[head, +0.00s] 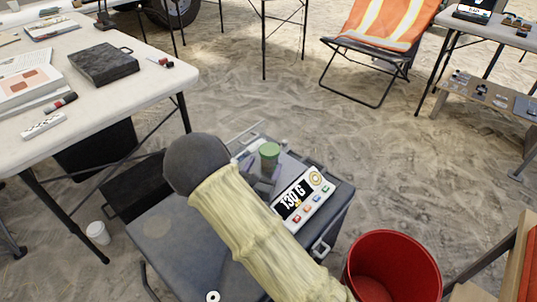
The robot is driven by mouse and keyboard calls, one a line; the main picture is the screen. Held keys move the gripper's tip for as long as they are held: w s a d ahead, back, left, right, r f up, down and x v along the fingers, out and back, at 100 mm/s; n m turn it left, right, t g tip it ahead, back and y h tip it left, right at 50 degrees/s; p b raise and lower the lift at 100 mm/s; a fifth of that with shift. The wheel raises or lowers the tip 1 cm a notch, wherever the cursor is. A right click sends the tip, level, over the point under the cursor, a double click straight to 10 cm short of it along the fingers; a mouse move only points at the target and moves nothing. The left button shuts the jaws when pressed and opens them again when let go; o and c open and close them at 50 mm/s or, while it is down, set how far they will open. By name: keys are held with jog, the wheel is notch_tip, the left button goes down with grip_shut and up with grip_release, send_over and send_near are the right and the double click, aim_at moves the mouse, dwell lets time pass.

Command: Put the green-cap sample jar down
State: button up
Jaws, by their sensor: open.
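The sample jar with the green cap (270,155) stands upright at the back of the digital scale (318,207), on a dark case. The scale's display reads 130 G. My gripper (265,180) shows only in part, as dark grey pieces just in front of the jar and close to it. It is open. My sleeved arm hides the rest of it. I cannot tell whether the fingers touch the jar. The jar's lower part is partly covered.
A white table (140,85) at the left holds a black box (103,64), papers and markers. A red bucket (392,262) stands at the lower right. A white cup (97,232) stands on the sand. An orange folding chair (380,30) stands at the back.

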jog(key=p+v, duration=0.1)
jog(key=v, duration=0.4)
dwell(0.6)
jog(key=s+d+m+g+h, duration=0.1)
jog(key=d+m+g, duration=0.1)
jog(key=d, duration=0.1)
jog(key=s+d+r+m+g+h, duration=0.1)
jog(key=d+m+g+h, duration=0.1)
jog(key=d, duration=0.2)
jog(key=s+d+m+g+h, duration=0.1)
jog(key=d+m+g+h, duration=0.1)
jog(key=d+m, duration=0.1)
jog(key=shift+s+d+r, duration=0.15)
jog(key=shift+d+r, duration=0.25)
jog(key=shift+d, duration=0.1)
jog(key=s+d+m+g+y, duration=0.3)
jog(key=s+d+m+g, duration=0.5)
jog(key=s+m+g, duration=0.4)
jog(key=s+a+r+m+t+y, duration=0.2)
jog(key=m+y, duration=0.6)
jog(key=m, duration=0.4)
notch_tip(320, 180, up, 3)
jog(key=shift+s+a+r+m+t+y, duration=0.1)
jog(key=shift+s+a+m+t+y, duration=0.25)
jog(key=shift+a+t, duration=0.45)
jog(key=shift+d, duration=0.2)
